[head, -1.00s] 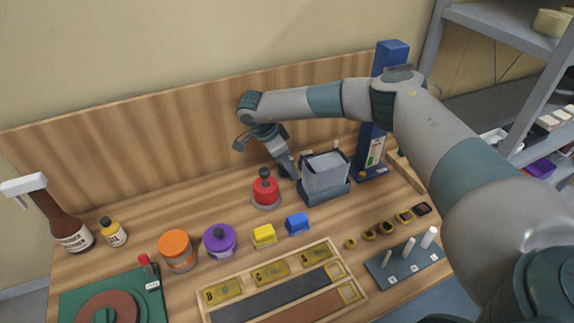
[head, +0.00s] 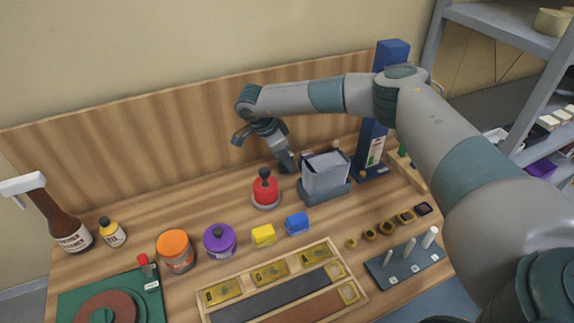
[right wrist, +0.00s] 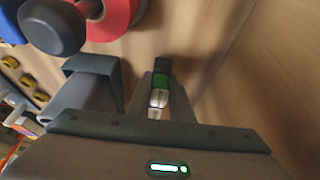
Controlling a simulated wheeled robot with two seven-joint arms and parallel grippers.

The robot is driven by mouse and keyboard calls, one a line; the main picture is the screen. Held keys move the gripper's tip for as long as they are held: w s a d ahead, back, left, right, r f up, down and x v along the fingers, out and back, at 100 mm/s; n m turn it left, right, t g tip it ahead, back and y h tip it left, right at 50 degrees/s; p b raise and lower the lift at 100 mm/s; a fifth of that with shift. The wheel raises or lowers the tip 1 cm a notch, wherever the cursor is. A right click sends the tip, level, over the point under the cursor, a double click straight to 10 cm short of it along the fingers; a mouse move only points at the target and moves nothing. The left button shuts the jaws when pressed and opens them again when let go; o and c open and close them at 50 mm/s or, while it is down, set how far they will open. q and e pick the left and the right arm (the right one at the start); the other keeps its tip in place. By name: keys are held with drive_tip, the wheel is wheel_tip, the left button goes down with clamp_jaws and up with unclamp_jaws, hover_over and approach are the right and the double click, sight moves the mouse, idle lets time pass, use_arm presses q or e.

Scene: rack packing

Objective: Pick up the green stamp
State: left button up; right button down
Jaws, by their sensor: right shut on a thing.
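The green stamp (right wrist: 161,83) shows in the right wrist view as a slim piece with a dark end, a green band and a pale part. It lies between the two fingers of my right gripper (right wrist: 162,90), which is shut on it. In the head view the right gripper (head: 288,163) points down near the back of the bench, behind the red pot and left of the grey holder. The stamp cannot be made out there. My left gripper is not in view.
The red pot (head: 266,191) with a black knob and the grey holder (head: 326,180) stand close to the right gripper. A wooden back panel (head: 170,130) rises behind. Yellow and blue blocks, pots and a wooden tray (head: 205,311) fill the front.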

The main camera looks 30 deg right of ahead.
wheel_tip(320, 180, up, 8)
drive_tip(key=b, duration=0.2)
drive_tip(key=shift+f+b, duration=0.2)
drive_tip(key=shift+b, duration=0.2)
drive_tip(key=shift+r, duration=0.5)
